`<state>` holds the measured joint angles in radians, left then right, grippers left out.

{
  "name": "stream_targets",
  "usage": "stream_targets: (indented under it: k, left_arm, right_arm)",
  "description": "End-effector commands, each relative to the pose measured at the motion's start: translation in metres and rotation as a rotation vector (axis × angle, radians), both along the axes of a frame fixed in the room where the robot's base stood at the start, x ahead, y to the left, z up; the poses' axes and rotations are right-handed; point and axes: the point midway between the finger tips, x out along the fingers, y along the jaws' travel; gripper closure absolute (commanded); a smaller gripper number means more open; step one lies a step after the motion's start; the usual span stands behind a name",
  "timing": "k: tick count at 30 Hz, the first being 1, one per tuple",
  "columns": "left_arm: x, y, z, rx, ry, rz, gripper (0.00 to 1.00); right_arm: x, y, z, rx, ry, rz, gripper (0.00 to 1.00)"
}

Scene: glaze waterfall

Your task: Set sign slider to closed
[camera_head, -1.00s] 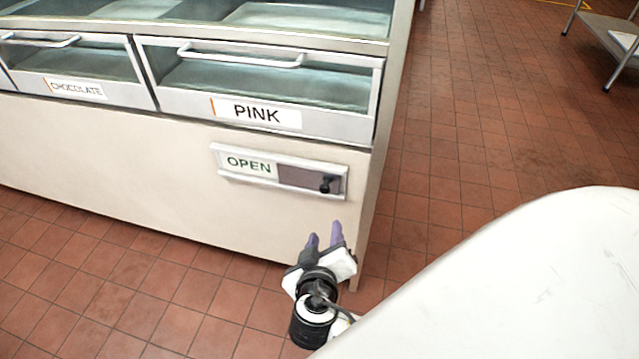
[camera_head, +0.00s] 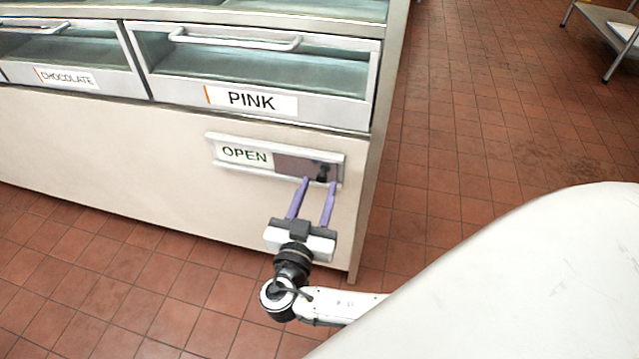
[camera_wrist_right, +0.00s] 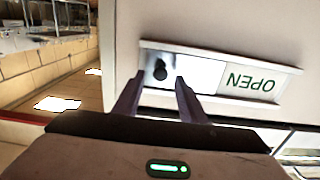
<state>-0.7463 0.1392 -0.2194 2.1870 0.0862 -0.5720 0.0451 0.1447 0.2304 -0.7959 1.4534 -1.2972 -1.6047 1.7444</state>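The sign slider (camera_head: 297,165) is a dark panel with a small black knob (camera_head: 322,171) at its right end, set in a pale metal frame on the front of the cabinet. The frame shows the word OPEN (camera_head: 244,154) at its left. My right gripper (camera_head: 318,182) is open, with its two purple fingers pointing up at the knob from below. In the right wrist view the knob (camera_wrist_right: 160,69) appears between and beyond the fingertips (camera_wrist_right: 157,78), with nothing visibly gripped. Whether a finger touches the knob I cannot tell. My left gripper is not in view.
The cabinet (camera_head: 120,150) has glass-fronted drawers above, labelled CHOCOLATE (camera_head: 66,78) and PINK (camera_head: 251,100). Its right edge is close to the sign. Tiled floor (camera_head: 490,120) lies open to the right, with a metal table (camera_head: 608,35) at the far right.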

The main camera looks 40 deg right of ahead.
Motion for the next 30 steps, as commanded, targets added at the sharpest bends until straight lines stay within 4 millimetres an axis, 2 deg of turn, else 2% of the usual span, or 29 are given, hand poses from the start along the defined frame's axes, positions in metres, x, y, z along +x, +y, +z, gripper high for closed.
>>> stream_targets:
  k: [6,15,17,22,30]
  left_arm:
    - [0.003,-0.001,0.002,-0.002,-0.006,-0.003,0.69]
    - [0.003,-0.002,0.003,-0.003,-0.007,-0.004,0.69]
    - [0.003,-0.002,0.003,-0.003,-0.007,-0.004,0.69]
    - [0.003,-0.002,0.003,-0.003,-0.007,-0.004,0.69]
    - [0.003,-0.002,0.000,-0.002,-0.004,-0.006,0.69]
  right_arm:
    - [0.014,-0.016,0.000,0.000,0.000,0.001,0.62]
    - [0.015,-0.018,0.000,0.002,0.001,0.001,0.62]
    - [0.015,-0.018,0.000,0.002,0.001,0.001,0.71]
    - [0.015,-0.017,0.000,0.002,0.001,0.001,0.99]
    - [0.016,-0.018,-0.001,0.002,0.001,-0.004,1.00]
